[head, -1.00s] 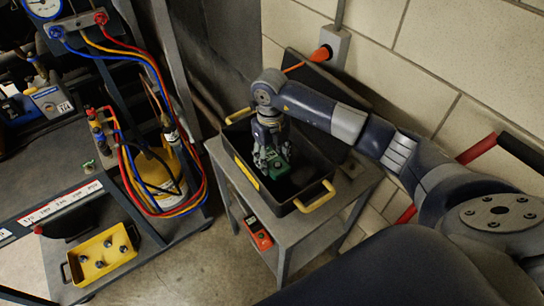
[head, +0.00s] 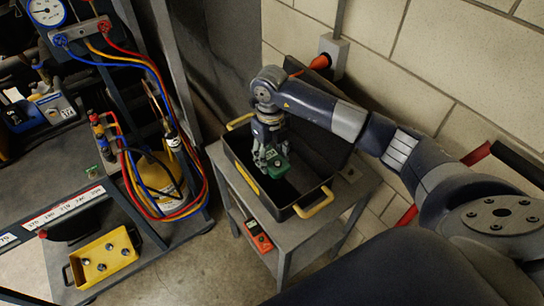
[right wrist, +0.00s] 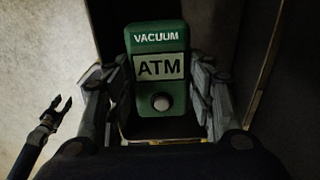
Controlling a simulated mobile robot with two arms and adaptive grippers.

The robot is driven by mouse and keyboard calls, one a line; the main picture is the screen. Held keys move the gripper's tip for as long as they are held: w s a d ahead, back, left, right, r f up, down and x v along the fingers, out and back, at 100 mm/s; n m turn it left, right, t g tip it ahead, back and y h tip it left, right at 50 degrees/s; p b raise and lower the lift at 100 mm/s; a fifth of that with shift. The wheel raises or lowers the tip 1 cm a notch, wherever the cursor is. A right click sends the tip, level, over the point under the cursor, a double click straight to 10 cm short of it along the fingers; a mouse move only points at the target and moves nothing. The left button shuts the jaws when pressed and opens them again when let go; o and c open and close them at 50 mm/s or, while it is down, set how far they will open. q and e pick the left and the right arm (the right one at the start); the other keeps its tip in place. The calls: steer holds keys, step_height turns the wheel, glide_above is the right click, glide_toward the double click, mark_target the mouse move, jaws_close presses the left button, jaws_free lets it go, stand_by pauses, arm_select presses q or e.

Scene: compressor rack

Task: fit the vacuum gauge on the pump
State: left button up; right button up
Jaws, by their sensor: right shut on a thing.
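The vacuum gauge is a small green box (head: 276,167). In the right wrist view the gauge (right wrist: 159,98) shows its "VACUUM" label, a screen reading "ATM" and a round button. My right gripper (head: 266,160) is shut on it, with a finger on each side. It holds the gauge over the open black case (head: 262,186); I cannot tell how far above the case floor. A blue and black unit (head: 52,108) on the rack at the left may be the pump; its fitting is too small to make out.
The case stands on a grey cart (head: 294,232) with an orange meter (head: 259,237) on its lower shelf. Coloured hoses (head: 196,170) hang beside a yellow cylinder (head: 158,178). A yellow tray (head: 104,259) sits at the lower left. A block wall (head: 440,60) stands behind.

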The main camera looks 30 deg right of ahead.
steer(key=shift+r, duration=0.3)
step_height(320, 180, up, 5)
steer(key=p, duration=0.3)
steer(key=shift+w, duration=0.1)
